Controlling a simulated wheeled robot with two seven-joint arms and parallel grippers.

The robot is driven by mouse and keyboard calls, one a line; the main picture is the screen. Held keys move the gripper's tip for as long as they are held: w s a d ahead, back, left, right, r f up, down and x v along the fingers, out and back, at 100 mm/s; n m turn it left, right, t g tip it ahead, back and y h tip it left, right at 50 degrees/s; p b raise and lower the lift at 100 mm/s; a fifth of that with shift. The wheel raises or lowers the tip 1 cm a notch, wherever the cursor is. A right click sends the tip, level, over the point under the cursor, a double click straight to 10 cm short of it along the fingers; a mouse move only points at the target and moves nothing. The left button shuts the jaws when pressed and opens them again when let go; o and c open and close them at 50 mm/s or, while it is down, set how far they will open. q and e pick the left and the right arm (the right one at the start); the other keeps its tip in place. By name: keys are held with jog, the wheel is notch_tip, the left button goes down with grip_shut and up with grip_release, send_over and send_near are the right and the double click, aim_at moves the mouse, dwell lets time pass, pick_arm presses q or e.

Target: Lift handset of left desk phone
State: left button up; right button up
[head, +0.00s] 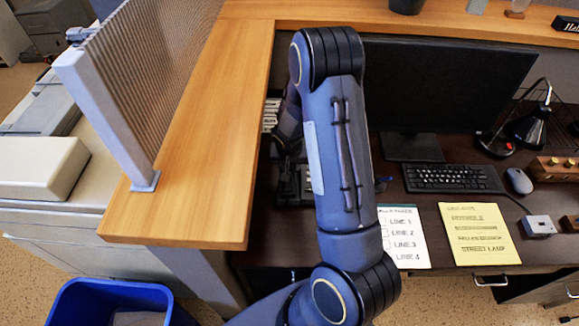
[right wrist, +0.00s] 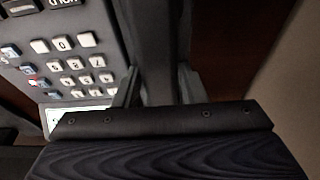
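The desk phone (head: 286,184) is a dark set on the desk, left of the monitor, mostly hidden behind my right arm. In the right wrist view its grey keypad (right wrist: 72,62) with pale keys fills the upper left, upside down. A dark upright bar beside the keypad looks like the handset (right wrist: 158,45). My right gripper (right wrist: 160,88) is at it, with one finger on each side of the bar. Whether the fingers press on it is not clear. In the head view my right gripper is largely hidden behind the arm. My left gripper is not in view.
A black monitor (head: 450,85), keyboard (head: 452,179) and mouse (head: 518,181) stand right of my arm. Line paper (head: 404,237) and a yellow sheet (head: 478,232) lie in front. A wooden counter (head: 205,140) with a ribbed screen (head: 150,75) borders the left.

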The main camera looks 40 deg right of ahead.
jog(key=shift+f, duration=0.15)
jog(key=shift+b, duration=0.3)
jog(key=shift+c, duration=0.3)
jog(key=c, duration=0.7)
